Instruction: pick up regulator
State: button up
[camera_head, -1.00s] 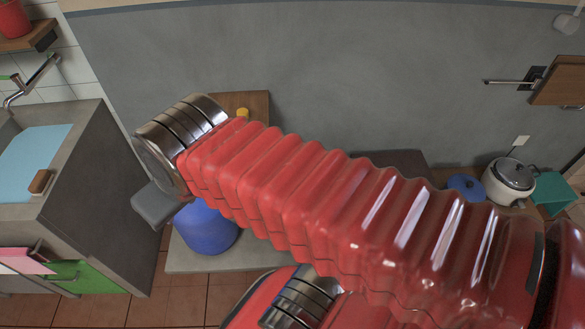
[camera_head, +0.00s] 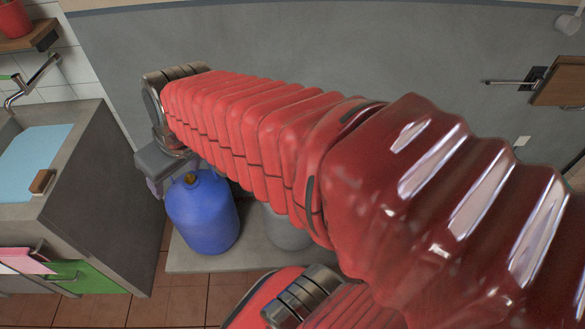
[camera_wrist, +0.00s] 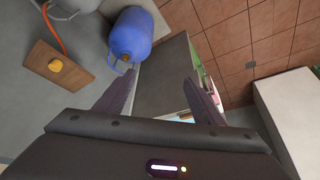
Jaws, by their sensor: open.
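A small yellow-orange piece (camera_wrist: 55,65), which seems to be the regulator, lies on a brown wooden board (camera_wrist: 75,72) at the left of the wrist view. My arm hides it in the head view. A blue gas bottle (camera_head: 203,215) with a brass valve on top stands below my arm's far end; it also shows in the wrist view (camera_wrist: 130,38). My gripper (camera_wrist: 160,80) is open, with nothing between its fingers. The yellow piece lies well to the left of the fingers.
A grey sink counter (camera_head: 95,185) stands at the left. A grey rounded vessel (camera_head: 287,228) shows partly behind my arm. An orange hose (camera_wrist: 55,32) runs near the board. Pink and green cloths (camera_head: 70,277) hang by the counter.

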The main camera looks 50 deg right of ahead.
jog(key=w+d+f+m, duration=0.1)
jog(key=w+d+f, duration=0.3)
jog(key=d, duration=0.4)
jog(key=w+d+f, duration=0.3)
jog(key=d+f, duration=0.2)
jog(key=d, duration=0.2)
jog(key=w+d+f+m, duration=0.1)
jog(key=w+d+f, duration=0.3)
jog(key=d, duration=0.4)
jog(key=s+d+f+m+h, duration=0.1)
jog(key=s+d+f, duration=0.4)
jog(key=d+f, duration=0.5)
jog(key=s+d+f, duration=0.4)
jog(key=d+f, duration=0.7)
jog(key=shift+s+d+m+g+h, duration=0.3)
jog(key=shift+s+m+g+h, duration=0.05)
jog(key=shift+m+g+h, duration=0.05)
jog(key=shift+x, duration=4.25)
